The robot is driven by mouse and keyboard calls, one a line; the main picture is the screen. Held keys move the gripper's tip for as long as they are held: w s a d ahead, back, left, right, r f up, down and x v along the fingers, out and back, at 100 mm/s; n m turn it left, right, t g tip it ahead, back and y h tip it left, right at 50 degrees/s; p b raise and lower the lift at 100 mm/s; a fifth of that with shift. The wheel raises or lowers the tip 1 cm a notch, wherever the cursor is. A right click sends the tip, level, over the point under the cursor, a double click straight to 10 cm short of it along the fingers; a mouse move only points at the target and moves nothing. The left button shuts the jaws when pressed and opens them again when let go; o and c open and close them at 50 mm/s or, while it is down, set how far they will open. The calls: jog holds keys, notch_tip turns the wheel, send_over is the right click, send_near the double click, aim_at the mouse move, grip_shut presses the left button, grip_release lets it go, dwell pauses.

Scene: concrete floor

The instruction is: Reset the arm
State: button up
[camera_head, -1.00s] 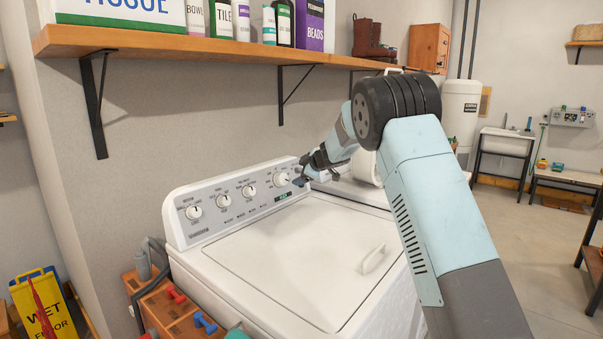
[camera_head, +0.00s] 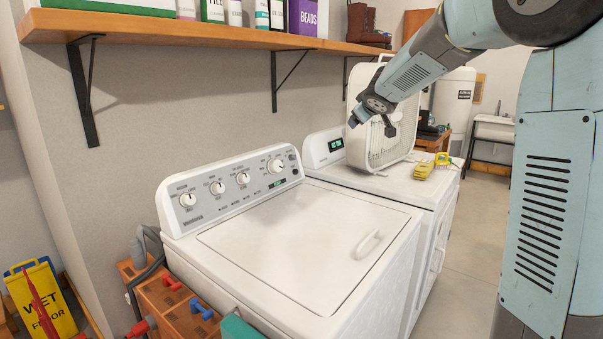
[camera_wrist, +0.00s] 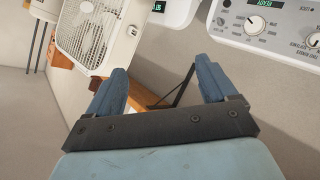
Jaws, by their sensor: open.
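My gripper (camera_head: 372,122) is raised in the air in the head view, above the machines and in front of the white box fan. Its fingers point down and to the left. In the wrist view my gripper (camera_wrist: 160,85) shows two blue fingers spread well apart with nothing between them. My arm comes in from the right side of the head view and bends at the upper right.
A white washer (camera_head: 300,245) stands in front, with a second white machine (camera_head: 430,190) behind it. The box fan (camera_head: 385,150) and a yellow object (camera_head: 424,170) sit on that one. A wooden shelf (camera_head: 200,32) holds bottles and boxes above. A wet-floor sign (camera_head: 42,300) stands at lower left.

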jog(key=s+d+m+g+h, duration=0.2)
jog(key=s+d+m, duration=0.3)
jog(key=s, duration=0.8)
jog(key=s+f+m+g+y, duration=0.1)
jog(key=s+f, duration=0.4)
jog(key=s, duration=1.2)
jog(key=s+f+m+g+y, duration=0.1)
jog(key=s+f+g, duration=0.3)
jog(key=s, duration=1.2)
notch_tip(320, 180, down, 2)
jog(key=shift+s+a+f+m+g, duration=0.1)
jog(key=shift+s+a+m+g, duration=0.05)
jog(key=shift+s+m+g, duration=0.2)
